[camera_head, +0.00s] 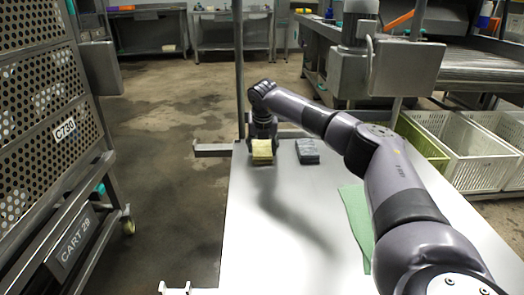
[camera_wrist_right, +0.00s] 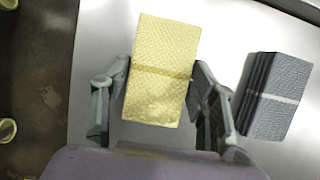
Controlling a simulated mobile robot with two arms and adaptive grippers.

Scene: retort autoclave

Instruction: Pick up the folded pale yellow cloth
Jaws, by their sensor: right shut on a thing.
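The folded pale yellow cloth (camera_head: 262,149) is at the far left part of the white table (camera_head: 270,235) in the head view. In the wrist view the cloth (camera_wrist_right: 160,70) sits between the two fingers of my right gripper (camera_wrist_right: 155,98), which is shut on its sides. A shadow lies on the table in front of the cloth; I cannot tell for sure whether the cloth is clear of the surface. The gripper's fingers are mostly hidden behind the cloth in the head view. My left gripper is not in view.
A folded grey cloth (camera_head: 307,151) lies right of the yellow one, also in the wrist view (camera_wrist_right: 273,97). A green cloth (camera_head: 357,221) lies by my right arm. A perforated cart (camera_head: 48,110) stands left; white crates (camera_head: 470,150) stand right. The table's front middle is clear.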

